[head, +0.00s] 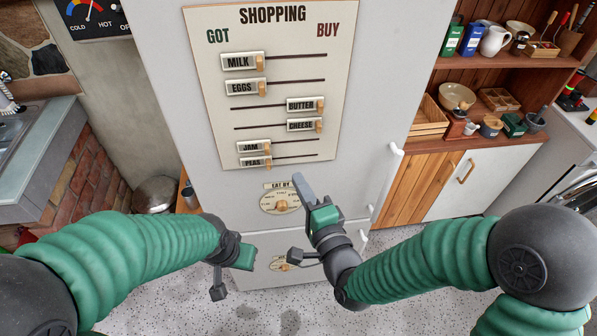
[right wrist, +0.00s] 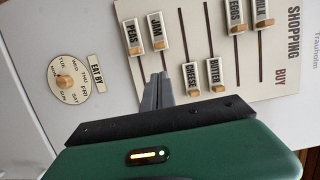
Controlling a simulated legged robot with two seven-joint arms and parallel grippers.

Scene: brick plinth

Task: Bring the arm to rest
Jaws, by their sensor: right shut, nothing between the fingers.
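My right gripper (head: 303,186) is shut and empty, in front of the fridge door below the shopping board (head: 215,130). In the right wrist view its fingers (right wrist: 158,88) overlap the board's lower edge, between the JAM and CHEESE sliders; whether they touch it I cannot tell. My left gripper (head: 243,257) is low at the centre-left, pointing right, its fingers not clear. The MILK (head: 237,62), EGGS (head: 240,87), JAM (head: 249,147) and PEAS (head: 250,162) sliders sit at the GOT side. BUTTER (head: 300,106) and CHEESE (head: 300,126) sit at the BUY side.
An EAT BY dial (head: 280,201) is on the fridge (head: 380,60), left of my right gripper, with another dial (head: 284,264) lower. A fridge handle (head: 386,185) stands out to the right. Wooden shelves (head: 540,62) and a sink (head: 25,150) flank the fridge.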

